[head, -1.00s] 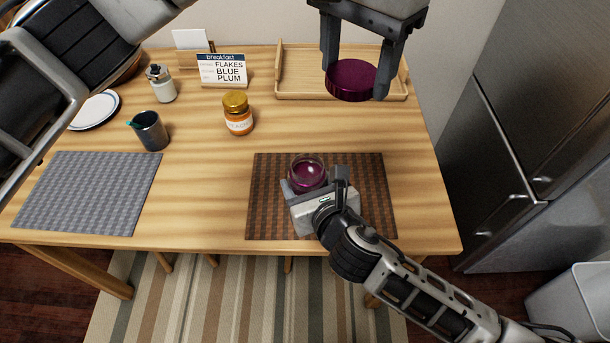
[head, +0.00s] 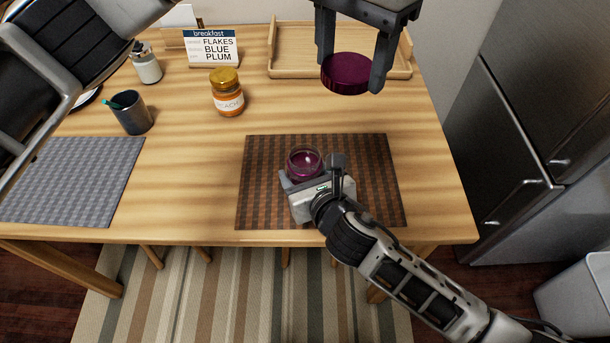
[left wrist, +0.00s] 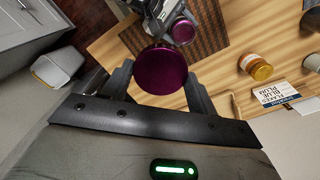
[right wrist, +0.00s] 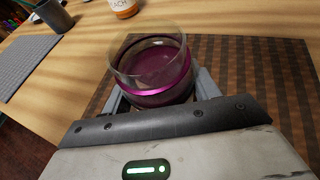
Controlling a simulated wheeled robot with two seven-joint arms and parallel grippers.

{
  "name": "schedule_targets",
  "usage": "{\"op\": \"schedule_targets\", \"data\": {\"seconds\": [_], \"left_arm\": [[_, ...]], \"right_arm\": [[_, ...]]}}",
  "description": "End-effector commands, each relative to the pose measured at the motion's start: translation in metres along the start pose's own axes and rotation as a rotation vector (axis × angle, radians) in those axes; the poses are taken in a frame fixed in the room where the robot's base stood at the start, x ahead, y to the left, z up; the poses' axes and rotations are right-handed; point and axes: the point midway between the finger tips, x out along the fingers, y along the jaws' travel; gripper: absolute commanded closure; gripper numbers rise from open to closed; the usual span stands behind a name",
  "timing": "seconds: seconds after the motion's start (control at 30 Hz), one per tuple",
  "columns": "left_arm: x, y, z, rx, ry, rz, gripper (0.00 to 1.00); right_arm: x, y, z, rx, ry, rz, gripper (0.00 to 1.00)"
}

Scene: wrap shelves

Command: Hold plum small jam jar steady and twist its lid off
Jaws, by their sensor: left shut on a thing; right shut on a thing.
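The plum small jam jar (head: 305,163) stands without its lid on the brown striped placemat (head: 370,190). In the right wrist view the jar (right wrist: 155,75) shows an open glass rim and dark purple jam inside. My right gripper (head: 313,175) is shut on the jar. The purple lid (head: 346,74) is held in the air by my left gripper (head: 350,70), which is shut on it, apart from the jar. The lid also shows in the left wrist view (left wrist: 161,71), between both fingers.
An orange jar with a gold lid (head: 227,92), a dark cup (head: 131,113) and a white-labelled bottle (head: 146,62) stand at left. A breakfast sign (head: 211,48) and a wooden tray (head: 290,71) are at the back. A grey placemat (head: 75,180) lies at left. The table between the placemats is clear.

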Motion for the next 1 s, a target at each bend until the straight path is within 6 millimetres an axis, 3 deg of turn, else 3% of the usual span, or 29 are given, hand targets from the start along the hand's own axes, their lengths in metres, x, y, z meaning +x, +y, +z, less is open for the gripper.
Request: {"op": "schedule_targets", "data": {"seconds": [0.2,0.23,0.3,0.67,0.77,1.0], "left_arm": [[0.000,0.000,0.000,0.000,0.000,0.000,0.69],[0.000,0.000,0.000,0.000,0.000,0.000,0.69],[0.000,0.000,0.000,0.000,0.000,0.000,0.69],[-0.002,0.000,0.000,0.000,0.000,0.000,0.69],[-0.004,0.000,0.000,0.000,0.000,0.000,0.69],[-0.010,0.000,0.000,0.000,0.000,0.000,0.69]], "right_arm": [[0.001,0.000,-0.001,-0.001,-0.003,0.001,1.00],[0.001,0.000,-0.002,0.000,0.000,0.000,0.34],[0.001,0.000,-0.002,0.000,0.000,0.000,0.18],[-0.002,0.000,0.002,0.000,0.000,0.000,0.18],[-0.015,0.000,0.001,-0.001,0.001,0.001,0.18],[-0.068,0.000,0.001,-0.001,0.002,0.002,0.18]]}}
